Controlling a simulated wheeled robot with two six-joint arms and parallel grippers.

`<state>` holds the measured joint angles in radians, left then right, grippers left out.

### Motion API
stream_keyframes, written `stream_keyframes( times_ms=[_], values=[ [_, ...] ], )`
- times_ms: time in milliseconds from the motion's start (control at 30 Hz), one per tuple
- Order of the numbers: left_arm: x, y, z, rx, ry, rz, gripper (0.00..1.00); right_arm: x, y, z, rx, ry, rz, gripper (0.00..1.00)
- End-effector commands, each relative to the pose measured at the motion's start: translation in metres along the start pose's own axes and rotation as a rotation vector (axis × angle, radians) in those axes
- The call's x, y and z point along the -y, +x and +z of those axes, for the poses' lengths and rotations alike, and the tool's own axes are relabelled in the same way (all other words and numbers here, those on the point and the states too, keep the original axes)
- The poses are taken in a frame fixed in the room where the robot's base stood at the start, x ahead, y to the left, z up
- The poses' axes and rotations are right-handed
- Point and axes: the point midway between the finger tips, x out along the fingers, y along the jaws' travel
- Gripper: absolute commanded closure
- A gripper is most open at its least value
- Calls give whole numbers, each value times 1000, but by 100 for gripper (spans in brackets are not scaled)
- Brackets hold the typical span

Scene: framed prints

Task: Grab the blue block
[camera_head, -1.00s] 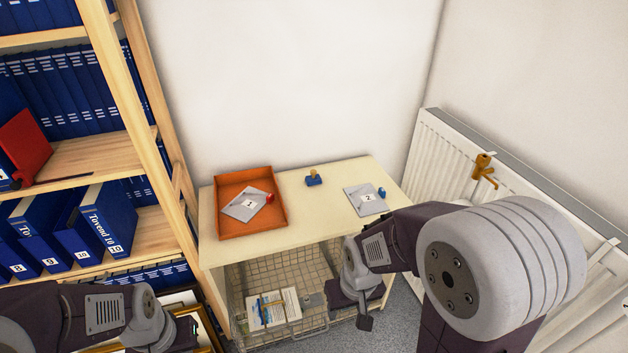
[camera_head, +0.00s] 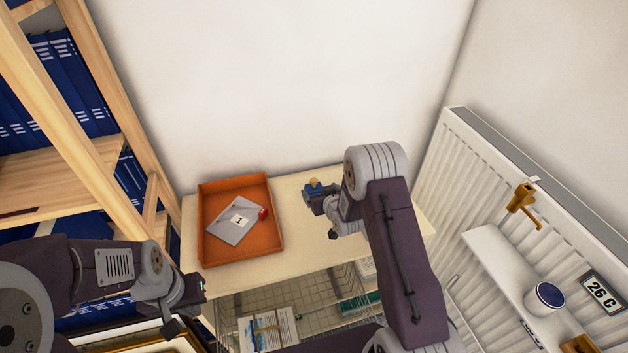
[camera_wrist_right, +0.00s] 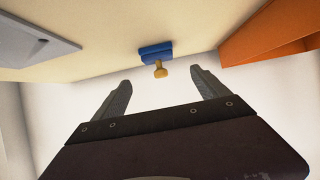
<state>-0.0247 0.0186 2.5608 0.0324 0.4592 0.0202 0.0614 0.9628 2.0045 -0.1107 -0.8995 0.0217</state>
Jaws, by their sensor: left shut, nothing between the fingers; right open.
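A blue block (camera_head: 311,189) with a yellow-brown knob on top sits on the pale tabletop near its back edge, right of the orange tray. It also shows in the right wrist view (camera_wrist_right: 155,49), with its knob just beyond the gap between my fingers. My right gripper (camera_head: 321,214) is open and empty, close beside the block on its near side. My left gripper (camera_head: 191,303) is shut and empty, low at the left in front of the table.
The orange tray (camera_head: 273,215) holds a grey envelope (camera_head: 227,233) labelled 1 and a small red object (camera_head: 263,214). A wire basket (camera_head: 300,312) stands below the tabletop. A shelf (camera_head: 75,165) rises at left; a white radiator (camera_head: 447,190) is at right.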

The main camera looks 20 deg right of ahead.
Motion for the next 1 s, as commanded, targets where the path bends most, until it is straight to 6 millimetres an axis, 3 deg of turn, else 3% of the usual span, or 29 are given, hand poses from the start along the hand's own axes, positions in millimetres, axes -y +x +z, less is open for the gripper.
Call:
stream_keyframes(
  times_ms=[100, 300, 533, 800, 1000],
  values=[
    [0, -1, 0, 0, 0, 0, 100, -2, 3, 0, 2, 2, 3, 15],
    [0, -4, -1, -1, 0, 0, 100, -1, 32, 0, 1, 2, 2, 15],
    [0, -5, -1, -1, 0, 0, 100, -1, 44, 0, 2, 2, 2, 15],
    [0, -7, -1, -1, 0, 0, 100, 0, 85, 0, 1, 1, 3, 15],
    [0, -7, -1, -1, 0, 0, 100, 0, 90, 0, 2, 2, 3, 15]
  ],
)
